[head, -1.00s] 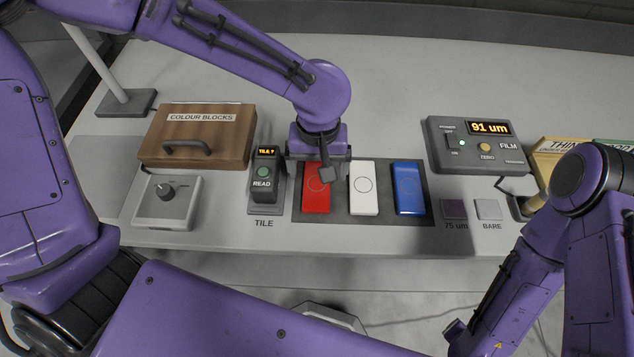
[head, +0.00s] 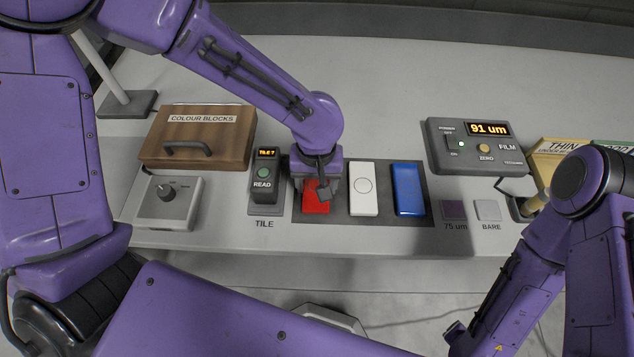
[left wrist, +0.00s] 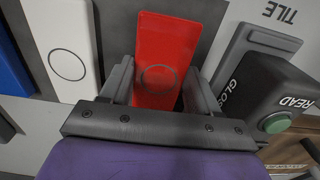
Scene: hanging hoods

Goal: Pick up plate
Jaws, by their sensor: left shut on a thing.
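The red plate (head: 316,204) lies on the dark mat, left of the white plate (head: 363,188) and the blue plate (head: 408,190). My left gripper (head: 318,190) is low over the red plate and hides its far part in the head view. In the left wrist view the red plate (left wrist: 165,50) stands between the two fingers of my left gripper (left wrist: 158,85), which is shut on its sides. The white plate also shows at the left there (left wrist: 65,45). I cannot tell whether the red plate is clear of the mat. My right gripper is not in view.
A TILE reader (head: 265,180) stands close left of the red plate. A wooden COLOUR BLOCKS box (head: 195,135) and a grey knob box (head: 168,203) are farther left. A FILM gauge (head: 478,147) reading 91 um is at the right. The back of the table is clear.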

